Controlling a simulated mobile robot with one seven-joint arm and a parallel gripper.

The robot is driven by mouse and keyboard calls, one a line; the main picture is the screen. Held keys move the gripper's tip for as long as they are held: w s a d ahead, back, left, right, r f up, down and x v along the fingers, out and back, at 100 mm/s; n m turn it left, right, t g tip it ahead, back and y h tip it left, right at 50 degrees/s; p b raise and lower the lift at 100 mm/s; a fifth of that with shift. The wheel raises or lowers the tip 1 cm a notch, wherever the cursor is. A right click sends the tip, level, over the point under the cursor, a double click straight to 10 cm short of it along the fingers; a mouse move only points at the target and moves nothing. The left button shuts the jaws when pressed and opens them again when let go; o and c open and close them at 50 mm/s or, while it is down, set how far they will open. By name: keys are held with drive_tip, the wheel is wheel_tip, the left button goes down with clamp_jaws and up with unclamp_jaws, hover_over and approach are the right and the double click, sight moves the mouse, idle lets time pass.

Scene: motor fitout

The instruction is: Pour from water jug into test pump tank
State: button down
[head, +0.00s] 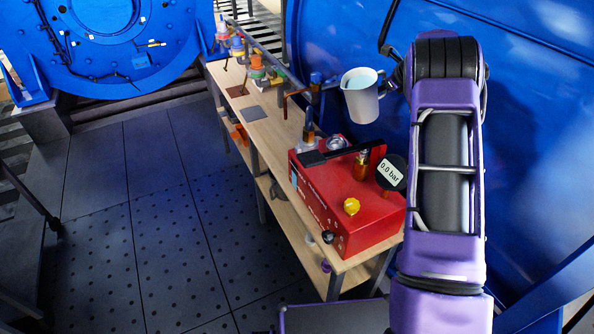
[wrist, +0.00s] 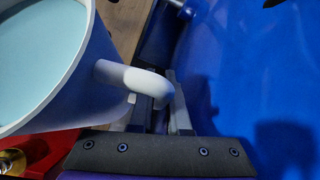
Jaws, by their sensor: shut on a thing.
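The water jug (head: 361,96) is white with pale blue water inside. It hangs in the air, close to upright, above the far end of the red test pump. My gripper (wrist: 163,108) is shut on the jug's handle (wrist: 135,78). In the head view the gripper is mostly hidden behind my arm. The jug's open top with water (wrist: 35,40) fills the left of the wrist view.
The wooden bench (head: 268,130) runs away from me, with valves and coloured fittings (head: 257,70) at its far end and a pipe along its back. A large blue tank wall (head: 330,35) rises close behind. The floor at left is clear.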

drive_tip(key=shift+d+f+b, duration=0.15)
drive_tip(key=shift+f+b, duration=0.95)
drive_tip(key=shift+b, duration=0.25)
drive_tip(key=shift+r, duration=0.2)
drive_tip(key=shift+d+r+h, duration=0.15)
drive_tip(key=shift+h, duration=0.15)
drive_tip(key=shift+w+r+n+t+h+b, duration=0.1)
drive_tip(key=shift+r+n+t+h+b, duration=0.2)
drive_tip(key=shift+r+b, duration=0.15)
idle(0.5)
drive_tip(key=shift+d+r, duration=0.15)
drive_tip(key=shift+r, duration=0.1)
idle(0.5)
drive_tip(key=shift+r+h, duration=0.3)
drive_tip(key=shift+r, duration=0.05)
